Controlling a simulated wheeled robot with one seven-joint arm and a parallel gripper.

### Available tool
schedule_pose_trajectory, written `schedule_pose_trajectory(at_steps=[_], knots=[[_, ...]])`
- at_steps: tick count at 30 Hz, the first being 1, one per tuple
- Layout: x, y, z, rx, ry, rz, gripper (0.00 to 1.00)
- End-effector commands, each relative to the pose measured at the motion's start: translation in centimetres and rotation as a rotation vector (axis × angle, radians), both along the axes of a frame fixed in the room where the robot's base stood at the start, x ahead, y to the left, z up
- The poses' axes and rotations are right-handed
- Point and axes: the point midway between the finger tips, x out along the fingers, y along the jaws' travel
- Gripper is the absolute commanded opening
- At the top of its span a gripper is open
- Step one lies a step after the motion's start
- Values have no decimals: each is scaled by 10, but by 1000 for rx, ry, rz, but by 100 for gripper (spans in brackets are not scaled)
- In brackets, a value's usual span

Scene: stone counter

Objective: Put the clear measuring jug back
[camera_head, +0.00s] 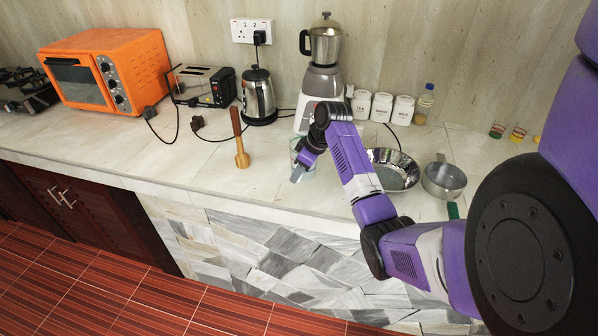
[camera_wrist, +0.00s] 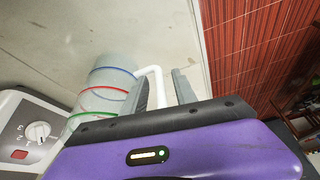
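The clear measuring jug (camera_wrist: 104,88) has blue, red and green bands and a white handle (camera_wrist: 157,84) in the wrist view. In the head view the jug (camera_head: 304,155) is on the counter in front of the mixer grinder, partly hidden by my arm. My gripper (camera_wrist: 168,90) is at the jug's handle, with one finger between the handle and the jug body and the other outside it. A gap shows between the handle and the outer finger, so the gripper looks open around the handle. The lower part of the jug is hidden by my gripper body.
The mixer grinder (camera_head: 320,80) stands just behind the jug. A wooden masher (camera_head: 240,150) and kettle (camera_head: 258,98) stand to the left. A steel bowl (camera_head: 400,172) and a saucepan (camera_head: 444,180) lie to the right. White canisters (camera_head: 382,107) line the wall.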

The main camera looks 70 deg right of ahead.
Motion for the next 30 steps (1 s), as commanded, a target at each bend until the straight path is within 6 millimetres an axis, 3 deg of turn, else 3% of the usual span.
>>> schedule_pose_trajectory(at_steps=[11, 27, 30], knots=[[-1, 0, 7, -1, -1, 0, 33], [-39, 4, 99, -2, -2, -1, 33], [-43, 4, 108, -2, -1, -1, 33]])
